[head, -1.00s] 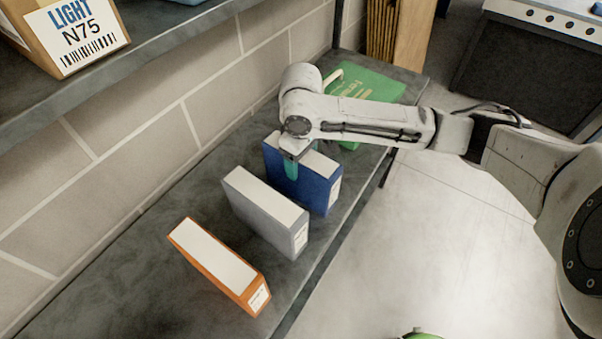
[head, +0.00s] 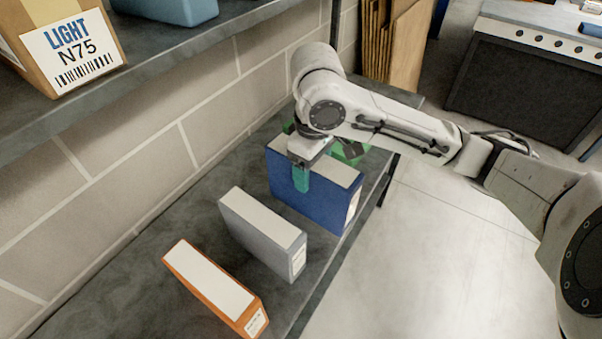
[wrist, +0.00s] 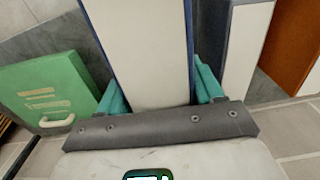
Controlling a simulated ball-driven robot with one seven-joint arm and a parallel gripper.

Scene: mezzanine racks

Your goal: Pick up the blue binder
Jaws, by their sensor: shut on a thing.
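The blue binder (head: 318,201) stands upright over the dark shelf at the far end of the binder row. My gripper (head: 302,178) is above it with its teal fingers shut on the binder's sides near the top. In the wrist view, the binder's white top face (wrist: 143,50) lies between the two teal fingers (wrist: 160,95). The binder looks raised a little above the shelf, though its underside is hidden.
A grey binder (head: 259,235) and an orange binder (head: 212,289) stand nearer on the shelf (head: 120,290). A green folder (wrist: 50,95) with a handle lies beyond the blue binder. A block wall (head: 120,150) backs the shelf; an upper shelf (head: 150,60) holds a labelled box (head: 70,50).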

